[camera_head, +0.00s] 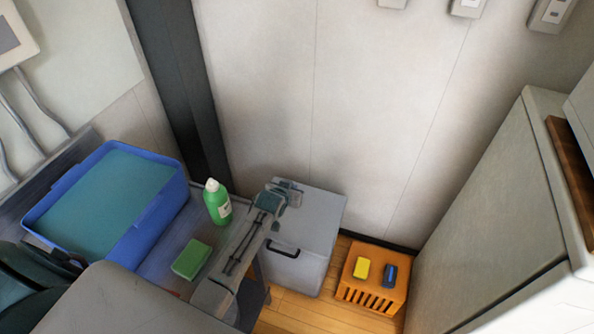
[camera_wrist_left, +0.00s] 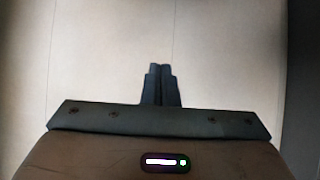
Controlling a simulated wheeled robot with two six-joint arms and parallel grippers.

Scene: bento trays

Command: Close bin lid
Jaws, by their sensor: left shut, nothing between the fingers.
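The grey bin (camera_head: 304,262) stands on the floor against the wall, with a dark handle (camera_head: 284,250) on its front. Its lid (camera_head: 318,208) looks flat and down over the top; no opening shows, though my arm hides its left part. My left gripper (camera_head: 291,187) is over the back left part of the lid, shut and empty. I cannot tell whether it touches the lid. In the left wrist view its closed fingers (camera_wrist_left: 160,70) point at a pale wall. My right gripper is not in view.
A blue tub (camera_head: 160,225), a green bottle (camera_head: 217,205) and a green sponge (camera_head: 191,259) are on the counter at left. An orange crate (camera_head: 372,256) with yellow and blue items stands right of the bin. A grey cabinet (camera_head: 490,215) bounds the right side.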

